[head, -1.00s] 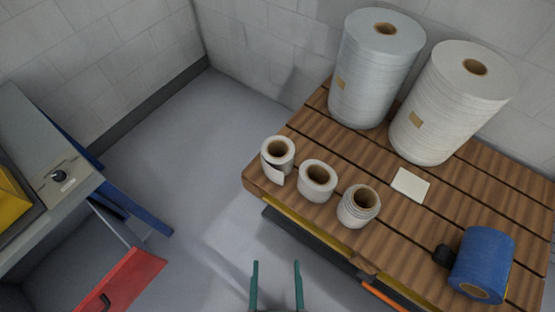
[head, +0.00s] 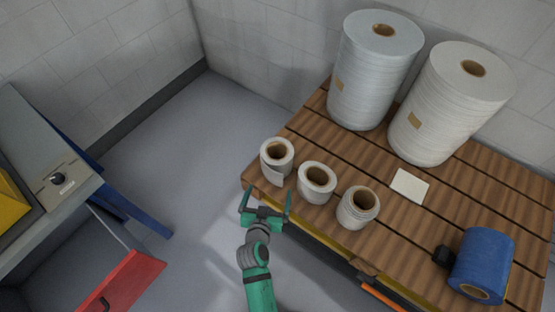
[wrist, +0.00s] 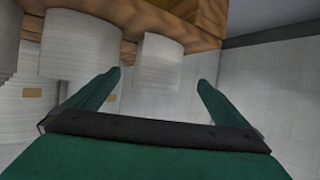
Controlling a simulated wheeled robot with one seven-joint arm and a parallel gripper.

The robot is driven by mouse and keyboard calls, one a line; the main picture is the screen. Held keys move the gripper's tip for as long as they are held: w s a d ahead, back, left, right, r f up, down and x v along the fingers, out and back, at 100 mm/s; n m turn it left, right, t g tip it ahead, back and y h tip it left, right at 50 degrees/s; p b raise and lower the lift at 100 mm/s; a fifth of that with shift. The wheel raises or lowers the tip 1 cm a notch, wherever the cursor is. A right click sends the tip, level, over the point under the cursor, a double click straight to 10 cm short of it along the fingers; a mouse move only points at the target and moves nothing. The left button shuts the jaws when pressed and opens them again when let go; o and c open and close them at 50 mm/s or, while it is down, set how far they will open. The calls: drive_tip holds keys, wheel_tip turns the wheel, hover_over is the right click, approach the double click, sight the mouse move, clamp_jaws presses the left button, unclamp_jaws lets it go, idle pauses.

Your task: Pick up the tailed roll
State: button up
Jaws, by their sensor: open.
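The tailed roll (head: 268,166) is a small white roll with a brown core and a loose flap hanging at its front. It stands upright at the left corner of the wooden pallet (head: 322,216) in the head view. My gripper (head: 268,190) is open and empty in front of it, at the pallet's near edge, with its fingers pointing toward the roll. In the wrist view, which looks upside down, a white roll (wrist: 158,60), apparently the tailed one, shows ahead between the open fingertips (wrist: 159,80). I see no contact.
A plain small roll (head: 315,187) stands close to the right, then a ridged roll (head: 356,212). Two tall rolls (head: 372,85) (head: 445,115) stand behind. A white card (head: 409,186) and a blue roll (head: 482,262) lie to the right. Floor left of the pallet is clear.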

drive_tip(key=m+h, duration=0.2)
approach(280, 149)
drive_tip(key=x, duration=0.5)
drive_tip(key=shift+w+d+f, duration=0.1)
drive_tip(key=shift+w+f, duration=0.05)
drive_tip(key=shift+f, duration=0.05)
drive_tip(key=shift+c, duration=0.6)
drive_tip(key=c, duration=1)
drive_tip(key=shift+r, duration=0.1)
drive_tip(key=c, duration=0.4)
drive_tip(key=shift+c, duration=0.2)
drive_tip(key=shift+r, duration=0.1)
